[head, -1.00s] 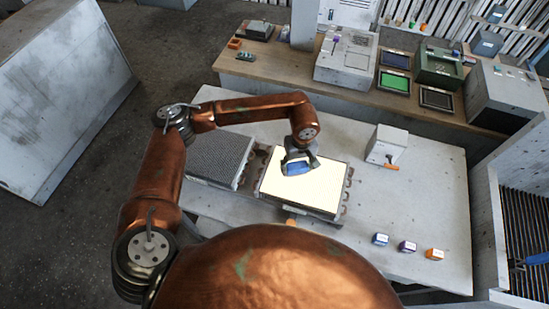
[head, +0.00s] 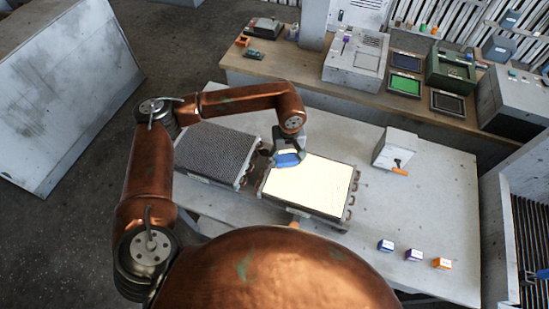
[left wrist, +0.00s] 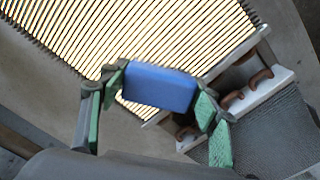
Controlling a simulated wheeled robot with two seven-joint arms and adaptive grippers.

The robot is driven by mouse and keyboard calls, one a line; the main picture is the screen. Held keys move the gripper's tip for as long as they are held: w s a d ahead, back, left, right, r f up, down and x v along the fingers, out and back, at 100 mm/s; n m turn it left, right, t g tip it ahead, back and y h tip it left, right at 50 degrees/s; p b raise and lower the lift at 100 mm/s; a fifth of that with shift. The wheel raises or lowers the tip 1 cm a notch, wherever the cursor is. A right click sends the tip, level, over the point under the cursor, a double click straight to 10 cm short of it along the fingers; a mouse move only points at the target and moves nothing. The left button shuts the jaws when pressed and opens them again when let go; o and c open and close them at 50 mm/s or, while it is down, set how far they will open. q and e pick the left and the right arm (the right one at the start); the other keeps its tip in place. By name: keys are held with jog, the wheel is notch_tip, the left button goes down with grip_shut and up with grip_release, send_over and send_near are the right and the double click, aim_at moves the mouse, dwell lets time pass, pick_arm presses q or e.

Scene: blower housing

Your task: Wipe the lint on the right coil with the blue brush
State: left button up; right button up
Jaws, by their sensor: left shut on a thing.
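The right coil (head: 310,188) is a block with a bright cream-yellow top on the grey table. In the left wrist view its top (left wrist: 150,35) shows pale yellow strips between dark fins; I cannot make out separate lint. The dark grey left coil (head: 212,155) lies beside it. My left gripper (head: 287,157) is over the right coil's upper left corner, shut on the blue brush (head: 288,161). In the left wrist view the brush (left wrist: 158,87) sits between the green finger pads. I cannot tell whether it touches the coil. My right gripper is not in view.
A grey box (head: 395,147) with an orange part stands right of the coils. Small blue (head: 386,246), purple (head: 413,254) and orange (head: 442,263) blocks sit near the table's front right. A wooden bench (head: 300,68) with devices runs behind.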

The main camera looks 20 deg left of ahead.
pick_arm(q)
jog(key=shift+w+a, duration=0.1)
jog(key=shift+a, duration=0.7)
jog(key=shift+a+r, duration=0.1)
jog(key=shift+a, duration=0.15)
notch_tip(320, 180, up, 3)
jog(key=shift+r+p, duration=0.2)
jog(key=shift+p, duration=0.15)
jog(key=shift+r+p, duration=0.65)
jog(key=shift+r, duration=1.65)
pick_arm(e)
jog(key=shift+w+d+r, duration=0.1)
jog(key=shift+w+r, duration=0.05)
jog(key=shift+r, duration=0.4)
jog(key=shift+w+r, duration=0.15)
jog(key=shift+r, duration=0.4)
